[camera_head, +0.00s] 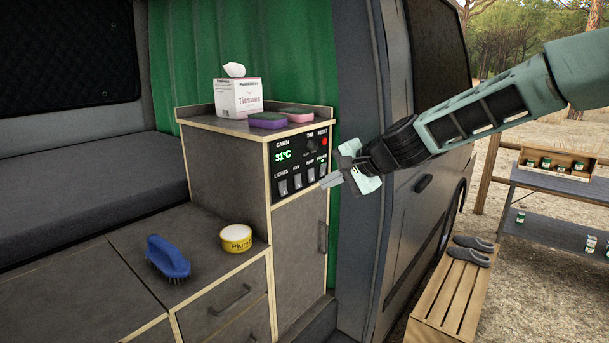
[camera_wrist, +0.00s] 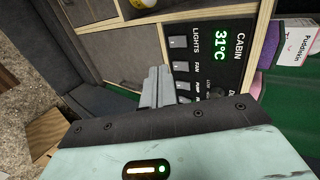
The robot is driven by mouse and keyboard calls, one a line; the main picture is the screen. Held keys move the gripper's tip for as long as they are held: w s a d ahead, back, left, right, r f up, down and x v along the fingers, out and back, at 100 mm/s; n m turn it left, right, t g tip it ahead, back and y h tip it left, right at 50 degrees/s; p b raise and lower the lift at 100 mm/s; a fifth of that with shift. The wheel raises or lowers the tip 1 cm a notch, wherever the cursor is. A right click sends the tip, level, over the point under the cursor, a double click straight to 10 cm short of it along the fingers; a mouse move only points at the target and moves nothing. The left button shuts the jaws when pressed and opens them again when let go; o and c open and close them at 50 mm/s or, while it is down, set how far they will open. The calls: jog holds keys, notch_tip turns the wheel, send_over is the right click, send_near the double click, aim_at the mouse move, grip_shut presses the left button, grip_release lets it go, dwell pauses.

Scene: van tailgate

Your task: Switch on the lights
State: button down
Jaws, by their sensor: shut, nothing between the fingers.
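The dark control panel (camera_head: 299,160) is on the upper front of the grey cabinet, with a row of rocker switches along its bottom. The lights switch (camera_head: 283,187) is the leftmost; it also shows in the wrist view (camera_wrist: 178,42). The fan switch (camera_head: 297,183) is beside it. I cannot tell which way the lights switch is tilted. My gripper (camera_head: 326,182) is shut and empty, at the panel's right end in the head view. In the wrist view its fingertips (camera_wrist: 160,72) overlap the picture near the fan and pump switches; contact cannot be told.
A tissue box (camera_head: 238,97), a purple sponge (camera_head: 268,120) and a pink sponge (camera_head: 298,115) are on the cabinet top. A blue brush (camera_head: 168,258) and a yellow tin (camera_head: 236,239) stand on the lower counter. The van door (camera_head: 425,190) is right of the panel.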

jog(key=shift+w+d+r, duration=0.1)
jog(key=shift+w+d, duration=0.15)
jog(key=shift+w, duration=0.25)
jog(key=p, duration=0.5)
send_near(284, 194)
notch_tip(284, 194, down, 3)
jog(key=w+a+p, duration=0.1)
jog(key=w+a, duration=0.1)
jog(key=shift+a+p, duration=0.4)
jog(key=shift+w+a+p, duration=0.35)
jog(key=shift+a, duration=0.05)
jog(key=shift+w+a+f, duration=0.15)
jog(key=shift+f, duration=0.15)
